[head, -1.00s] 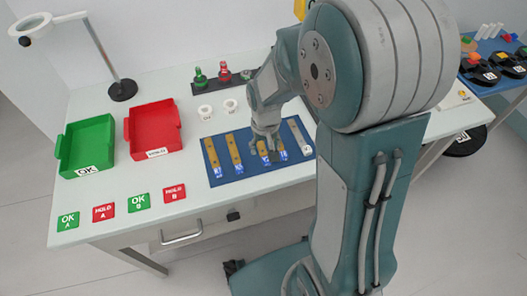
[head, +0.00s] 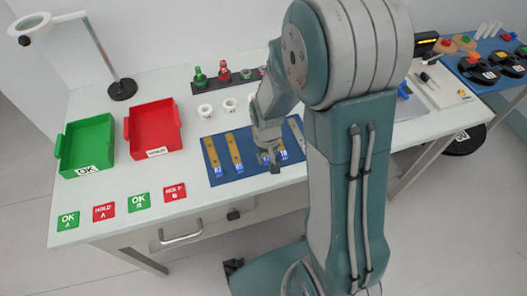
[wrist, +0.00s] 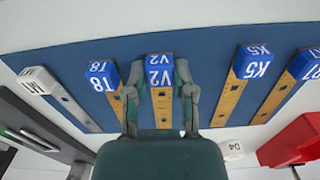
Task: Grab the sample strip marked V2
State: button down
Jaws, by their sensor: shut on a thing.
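The V2 sample strip (wrist: 159,68) is a brown bar with a blue end cap marked V2 in the wrist view. My gripper (wrist: 158,92) has one finger on each side of it and is shut on the strip just below the cap. In the head view my gripper (head: 269,160) is low over the blue mat (head: 216,145), and its fingers and arm mostly hide the strip. I cannot tell whether the strip touches the mat.
The T8 strip (wrist: 102,75) and K5 strip (wrist: 253,62) lie on either side, with another blue-capped strip and a white-capped strip (wrist: 37,80) farther out. A green tray (head: 86,147) and red tray (head: 154,130) stand left. White cups are behind the mat.

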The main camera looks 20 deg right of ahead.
jog(key=shift+r, duration=0.6)
jog(key=s+d+r, duration=0.2)
jog(key=s+r, duration=0.9)
jog(key=s, duration=0.2)
jog(key=shift+s+r, duration=0.4)
